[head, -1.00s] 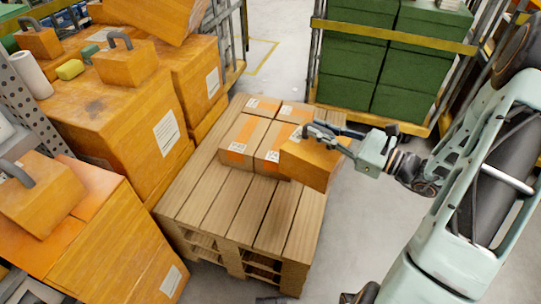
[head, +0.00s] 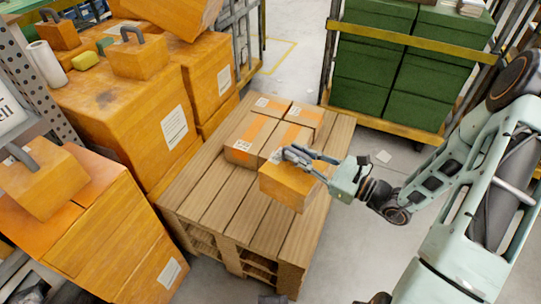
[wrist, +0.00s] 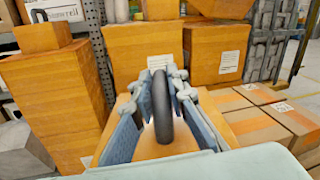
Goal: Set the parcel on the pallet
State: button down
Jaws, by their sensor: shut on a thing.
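The parcel (head: 288,189) is an orange box with a dark loop handle (wrist: 162,108) on top. My gripper (head: 297,155) reaches in from the right and is shut on that handle; the wrist view shows its two fingers (wrist: 162,100) on either side of the handle. The parcel looks roughly level over the wooden pallet (head: 222,209), in front of the cartons on it. I cannot tell how much gap lies below it. The parcel hides part of the pallet's right side.
Several taped cartons (head: 243,140) occupy the pallet's back part. The front and left planks are bare. Large orange boxes (head: 135,110) stand close along the left. A rack cart with green boxes (head: 372,65) stands behind. Grey floor (head: 385,255) is open at the right.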

jog(key=s+a+f+n+g+y, duration=0.1)
jog(key=s+a+f+g, duration=0.15)
jog(key=s+a, duration=0.4)
jog(key=s+a+f+n+g+y, duration=0.1)
jog(key=s+a+f, duration=0.25)
jog(key=a, duration=0.65)
jog(key=w+d+f+b, duration=0.1)
jog(key=w+f+b, duration=0.5)
jog(key=w+f, duration=0.6)
jog(key=shift+w+b, duration=0.3)
jog(key=shift+w, duration=0.2)
jog(key=shift+t, duration=0.25)
jog(key=c, duration=1.9)
grip_release()
jog(key=shift+f, duration=0.1)
jog(key=shift+d, duration=0.1)
